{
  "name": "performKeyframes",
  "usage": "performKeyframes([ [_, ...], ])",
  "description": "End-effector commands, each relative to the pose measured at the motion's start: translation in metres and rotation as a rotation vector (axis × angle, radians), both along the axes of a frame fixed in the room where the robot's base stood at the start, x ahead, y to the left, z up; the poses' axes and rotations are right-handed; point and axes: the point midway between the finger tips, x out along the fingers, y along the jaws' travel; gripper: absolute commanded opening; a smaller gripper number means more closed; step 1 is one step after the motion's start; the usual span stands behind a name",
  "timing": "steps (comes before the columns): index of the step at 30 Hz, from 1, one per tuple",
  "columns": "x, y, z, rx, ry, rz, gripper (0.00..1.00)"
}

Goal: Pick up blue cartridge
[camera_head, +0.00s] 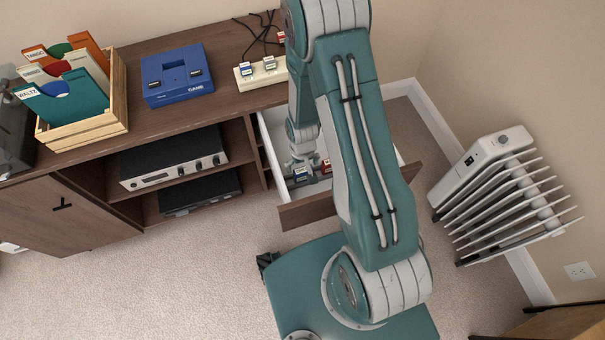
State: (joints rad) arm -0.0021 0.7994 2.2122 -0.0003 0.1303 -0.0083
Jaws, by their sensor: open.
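A small dark blue cartridge (302,174) with a pale label lies in the open drawer (277,150), near its front. A reddish item (327,167) is just to its right, partly hidden by my arm. My gripper (299,160) is open and points down into the drawer, right at or just above the blue cartridge. Its fingers are small and partly hidden, so I cannot tell whether they touch the cartridge.
A blue game console (177,75) sits on the wooden cabinet top, with a power strip (262,72) to its right. A crate of records (88,130) is at left. A stereo receiver (173,158) is on the shelf. A white radiator (500,190) stands at right.

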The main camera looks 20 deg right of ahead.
Motion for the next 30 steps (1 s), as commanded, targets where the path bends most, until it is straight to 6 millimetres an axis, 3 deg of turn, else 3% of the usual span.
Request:
performKeyframes([
  [6, -0.001, -0.001, -0.029, 0.0, 0.001, -0.001, 1.0],
  [15, 0.0, -0.001, -0.032, 0.0, -0.001, -0.001, 1.0],
  [16, 0.0, -0.001, -0.032, 0.0, -0.001, -0.001, 0.91],
  [18, 0.0, -0.001, -0.032, 0.0, -0.001, -0.001, 0.6],
  [20, 0.0, -0.001, -0.032, 0.0, -0.001, -0.001, 0.37],
  [30, 0.0, -0.001, -0.032, 0.0, 0.0, 0.0, 0.36],
])
